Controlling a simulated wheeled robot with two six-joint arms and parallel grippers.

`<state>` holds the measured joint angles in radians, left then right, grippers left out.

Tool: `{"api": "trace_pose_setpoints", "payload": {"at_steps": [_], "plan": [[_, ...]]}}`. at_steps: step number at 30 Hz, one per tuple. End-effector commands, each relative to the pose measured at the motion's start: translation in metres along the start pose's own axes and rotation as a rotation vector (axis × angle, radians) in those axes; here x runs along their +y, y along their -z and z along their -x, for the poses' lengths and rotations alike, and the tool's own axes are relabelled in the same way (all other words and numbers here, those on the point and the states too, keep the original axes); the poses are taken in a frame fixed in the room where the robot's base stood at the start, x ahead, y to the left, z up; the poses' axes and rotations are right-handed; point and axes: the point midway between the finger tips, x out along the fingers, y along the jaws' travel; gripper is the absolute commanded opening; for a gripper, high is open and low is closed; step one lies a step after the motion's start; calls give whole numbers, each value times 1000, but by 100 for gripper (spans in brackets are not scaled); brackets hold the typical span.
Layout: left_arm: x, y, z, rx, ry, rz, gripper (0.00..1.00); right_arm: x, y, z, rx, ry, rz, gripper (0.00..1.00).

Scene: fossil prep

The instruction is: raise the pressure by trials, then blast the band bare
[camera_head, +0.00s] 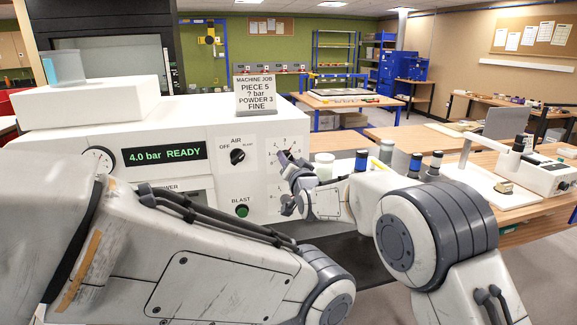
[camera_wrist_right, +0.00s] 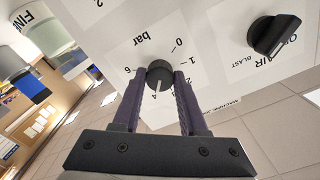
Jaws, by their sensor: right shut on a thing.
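The white blasting machine (camera_head: 205,113) stands ahead, its display (camera_head: 165,155) reading "4.0 bar READY". My right gripper (camera_head: 289,160) is at the pressure knob on its front. In the right wrist view, the gripper (camera_wrist_right: 158,90) is shut on the round dark pressure knob (camera_wrist_right: 158,74), one finger on each side. The knob's white pointer is near the 4 on the bar scale. The black AIR knob (camera_head: 237,156) and the green BLAST button (camera_head: 242,211) are left of the gripper. My left arm crosses the foreground; its gripper is out of view. No band is visible.
A card (camera_head: 256,94) on the machine reads "PIECE 5, ? bar, POWDER 3, FINE". Several jars, including a pale green-lidded one (camera_head: 324,166), stand right of the knob. A white device (camera_head: 540,172) sits on the right bench. A round gauge (camera_head: 98,160) is left of the display.

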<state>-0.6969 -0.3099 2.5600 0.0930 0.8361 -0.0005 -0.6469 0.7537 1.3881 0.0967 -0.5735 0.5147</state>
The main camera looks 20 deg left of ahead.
Motion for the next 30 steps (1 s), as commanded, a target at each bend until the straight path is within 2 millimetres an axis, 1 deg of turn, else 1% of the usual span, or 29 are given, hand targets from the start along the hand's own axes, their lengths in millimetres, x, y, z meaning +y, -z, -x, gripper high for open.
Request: {"api": "trace_pose_setpoints", "payload": {"at_steps": [11, 12, 13, 14, 24, 26, 30], "plan": [[0, 0, 0, 0, 0, 0, 0, 0, 0, 0, 0, -1, -4, 0], [0, 0, 0, 0, 0, 0, 0, 0, 0, 0, 0, -1, -4, 54], [0, 0, 0, 0, 0, 0, 0, 0, 0, 0, 0, -1, -4, 65], [0, 0, 0, 0, 0, 0, 0, 0, 0, 0, 0, -1, -4, 72], [0, 0, -2, 0, 0, 0, 0, 0, 0, 1, 0, 0, -3, 72], [0, 0, -4, 0, 0, 0, 0, 0, 0, 4, 0, 0, -3, 72], [-1, -1, -13, 0, 0, 0, 0, 1, -2, 21, 0, 0, -3, 72]]}}
